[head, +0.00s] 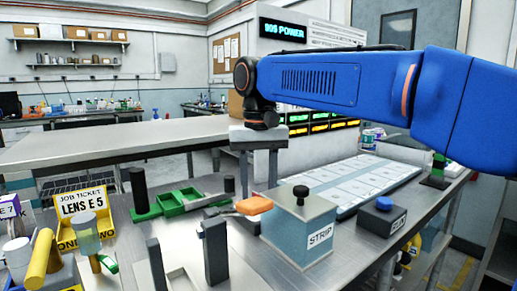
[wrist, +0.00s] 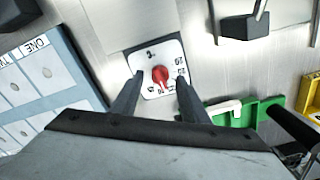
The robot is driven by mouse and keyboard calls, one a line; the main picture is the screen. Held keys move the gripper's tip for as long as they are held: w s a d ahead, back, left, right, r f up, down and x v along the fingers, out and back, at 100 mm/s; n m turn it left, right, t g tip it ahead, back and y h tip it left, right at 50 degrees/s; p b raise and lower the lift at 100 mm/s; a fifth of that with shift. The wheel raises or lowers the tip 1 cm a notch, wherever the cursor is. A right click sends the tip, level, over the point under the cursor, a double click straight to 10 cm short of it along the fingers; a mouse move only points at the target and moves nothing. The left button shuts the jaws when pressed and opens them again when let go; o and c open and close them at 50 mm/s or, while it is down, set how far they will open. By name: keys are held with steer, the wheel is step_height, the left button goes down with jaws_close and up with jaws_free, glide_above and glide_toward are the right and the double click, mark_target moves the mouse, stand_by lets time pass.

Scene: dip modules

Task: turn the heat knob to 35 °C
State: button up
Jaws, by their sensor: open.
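A red heat knob (wrist: 160,76) sits at the middle of a white dial plate (wrist: 147,92) with small dark marks around it. The marks are too small and turned to read surely, so I cannot tell the set temperature. My gripper (wrist: 160,80) is open, with one dark finger on either side of the dial. The fingers look apart from the knob; their height above it is unclear. In the head view my gripper (head: 259,180) points down at the end of the blue arm, above the bench. The knob is hidden in that view.
A grey STRIP box (head: 285,235) with a black knob and a blue RUN button (head: 384,204) stand on the bench. A white celled board (head: 360,182) lies behind. A green tray (head: 185,203), an orange-handled tool (head: 254,205) and a yellow job ticket stand (head: 113,232) are left.

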step_height(320, 180, up, 16)
stand_by(0.5)
steer(key=shift+m, duration=0.5)
step_height(320, 180, down, 18)
steer(key=shift+r, duration=0.2)
stand_by(0.3)
steer(key=shift+c, duration=0.2)
steer(key=c, duration=1)
